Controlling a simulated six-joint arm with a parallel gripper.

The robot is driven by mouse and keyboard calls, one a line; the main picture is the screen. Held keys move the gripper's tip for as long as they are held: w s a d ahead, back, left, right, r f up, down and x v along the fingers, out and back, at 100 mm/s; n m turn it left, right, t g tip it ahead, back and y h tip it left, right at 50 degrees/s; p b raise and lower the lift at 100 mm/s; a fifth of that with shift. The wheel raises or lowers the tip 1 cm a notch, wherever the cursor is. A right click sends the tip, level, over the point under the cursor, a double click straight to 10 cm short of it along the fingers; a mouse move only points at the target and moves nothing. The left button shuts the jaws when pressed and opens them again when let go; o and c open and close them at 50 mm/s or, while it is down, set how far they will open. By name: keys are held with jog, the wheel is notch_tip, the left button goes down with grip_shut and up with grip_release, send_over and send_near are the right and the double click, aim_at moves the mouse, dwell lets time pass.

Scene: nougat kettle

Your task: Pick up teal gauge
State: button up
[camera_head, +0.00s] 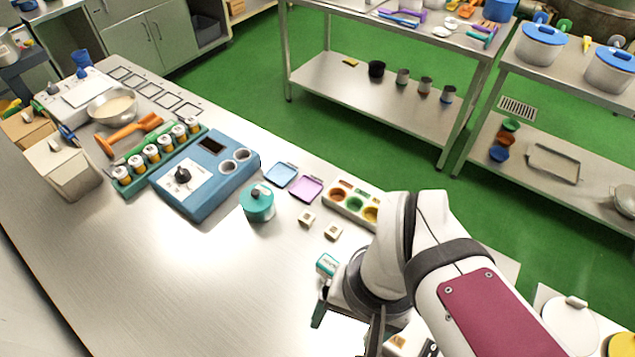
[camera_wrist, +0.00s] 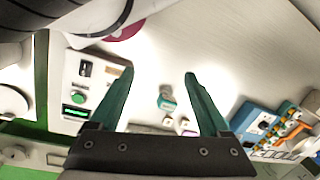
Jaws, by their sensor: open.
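The teal gauge (camera_head: 327,265), a small teal piece with a white marked face, stands on the steel table just left of my wrist. It also shows in the wrist view (camera_wrist: 167,100), beyond and between my two finger tips and apart from them. My gripper (camera_wrist: 159,72) is open, its dark teal fingers spread wide with nothing between them. In the head view its fingers are partly hidden by my arm. A teal lidded pot (camera_head: 256,203) stands farther back on the table, by the blue machine.
Two small pale cubes (camera_head: 306,219) (camera_head: 333,232) lie behind the gauge. A blue machine (camera_head: 207,173) and a tray with colored cups (camera_head: 354,203) stand farther back. A white box with a green button (camera_wrist: 90,88) is left of my fingers. The table's front left is clear.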

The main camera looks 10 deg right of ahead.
jog(key=w+d+f+n, duration=0.1)
jog(key=w+n, duration=0.5)
jog(key=w, duration=0.2)
jog(key=n+h, duration=0.2)
jog(key=n, duration=0.6)
send_over(330, 271)
jog(key=w, duration=0.2)
notch_tip(330, 271, down, 4)
jog(key=f, duration=1.5)
jog(key=shift+s+d+f, duration=0.15)
jog(key=shift+s+f, duration=0.15)
jog(key=shift+f, duration=0.1)
grip_shut()
